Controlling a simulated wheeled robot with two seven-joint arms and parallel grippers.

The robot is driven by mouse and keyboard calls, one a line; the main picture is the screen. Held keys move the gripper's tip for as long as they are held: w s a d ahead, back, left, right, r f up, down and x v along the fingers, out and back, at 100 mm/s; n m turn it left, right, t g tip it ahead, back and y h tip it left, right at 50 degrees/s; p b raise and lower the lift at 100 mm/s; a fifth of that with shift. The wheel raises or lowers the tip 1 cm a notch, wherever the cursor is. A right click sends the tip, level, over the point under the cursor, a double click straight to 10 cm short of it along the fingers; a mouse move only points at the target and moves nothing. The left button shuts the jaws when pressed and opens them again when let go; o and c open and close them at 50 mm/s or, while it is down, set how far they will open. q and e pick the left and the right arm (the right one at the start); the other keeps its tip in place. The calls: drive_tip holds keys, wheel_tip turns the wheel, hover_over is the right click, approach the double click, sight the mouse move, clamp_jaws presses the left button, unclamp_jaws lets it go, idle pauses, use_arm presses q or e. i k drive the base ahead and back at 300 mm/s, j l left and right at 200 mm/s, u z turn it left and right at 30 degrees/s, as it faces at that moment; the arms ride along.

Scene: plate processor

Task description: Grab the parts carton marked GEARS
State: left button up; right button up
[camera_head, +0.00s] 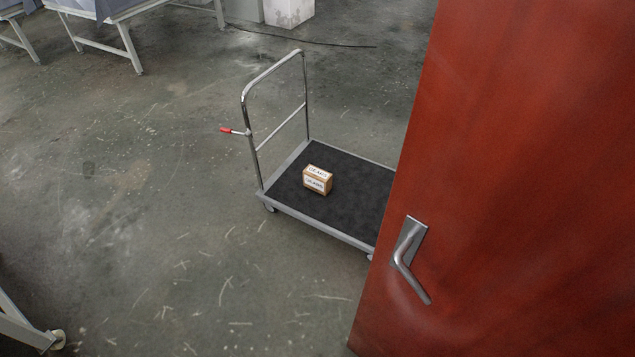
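A small brown carton (317,180) with white labels sits upright on the black deck of a platform cart, near the middle of the picture. Its label lettering is small and looks like GEARS, though it is hard to read for certain. Nothing is touching the carton except the deck under it. Neither my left gripper nor my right gripper is in view.
The platform cart (345,212) has a tall metal handle with a red-tipped lever (227,130). A red door (520,180) with a metal handle (408,258) fills the right side and hides the cart's right end. Tables (110,20) stand at upper left. Floor (150,200) left of the cart is clear.

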sight(319, 181)
drive_tip(key=i+j+z, duration=0.1)
drive_tip(key=i+j, duration=0.35)
drive_tip(key=i+j+z, duration=0.1)
drive_tip(key=i+j, duration=0.35)
drive_tip(key=j, duration=0.2)
